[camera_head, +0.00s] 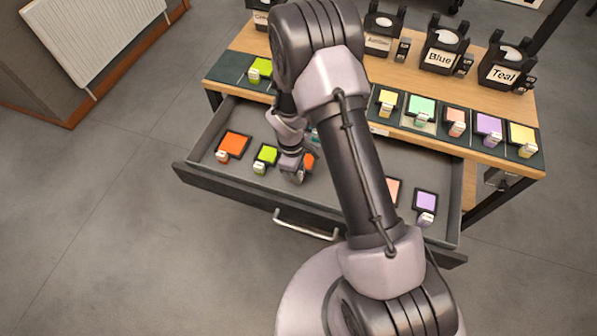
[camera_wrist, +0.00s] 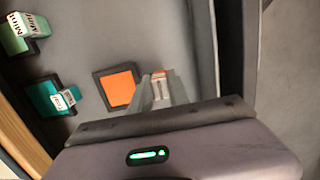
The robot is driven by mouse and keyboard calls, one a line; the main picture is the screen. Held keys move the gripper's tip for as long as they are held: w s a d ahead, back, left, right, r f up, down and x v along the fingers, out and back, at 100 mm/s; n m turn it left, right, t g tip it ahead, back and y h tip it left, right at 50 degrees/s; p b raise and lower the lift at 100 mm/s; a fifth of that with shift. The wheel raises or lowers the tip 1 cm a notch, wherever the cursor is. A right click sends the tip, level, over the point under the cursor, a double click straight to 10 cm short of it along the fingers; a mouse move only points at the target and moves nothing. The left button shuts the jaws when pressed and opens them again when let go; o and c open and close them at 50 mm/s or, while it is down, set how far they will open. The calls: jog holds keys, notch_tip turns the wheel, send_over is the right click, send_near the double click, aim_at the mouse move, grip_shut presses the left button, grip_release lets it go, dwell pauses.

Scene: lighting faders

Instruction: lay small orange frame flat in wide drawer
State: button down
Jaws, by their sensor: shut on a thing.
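The small orange frame (camera_wrist: 118,86), an orange panel with a dark border, is level with the drawer floor in the wrist view. In the head view it is partly hidden by my wrist, and its orange edge (camera_head: 309,161) shows. My gripper (camera_head: 299,174) is down inside the open wide drawer (camera_head: 235,197). In the wrist view my gripper (camera_wrist: 161,88) is shut on the frame's pale tab. The frame looks flat, but I cannot tell whether it touches the floor or hangs just above it.
The drawer also holds a larger orange frame (camera_head: 234,144), a lime frame (camera_head: 266,155), a teal frame (camera_wrist: 50,96), and a purple frame (camera_head: 426,201). Several coloured frames and labelled black holders, including Blue (camera_head: 440,58) and Teal (camera_head: 502,73), stand on the wooden top.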

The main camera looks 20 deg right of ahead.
jog(key=shift+s+d, duration=0.1)
jog(key=shift+d, duration=0.1)
jog(key=shift+f+b, duration=1)
jog(key=shift+f, duration=0.35)
jog(key=c, duration=1.2)
grip_release()
jog(key=shift+o, duration=0.2)
notch_tip(320, 180, up, 24)
jog(key=w+a+p, duration=0.1)
jog(key=p, duration=1.2)
jog(key=shift+a+r+p, duration=0.15)
jog(key=shift+a+p, duration=0.2)
jog(key=shift+w, duration=0.1)
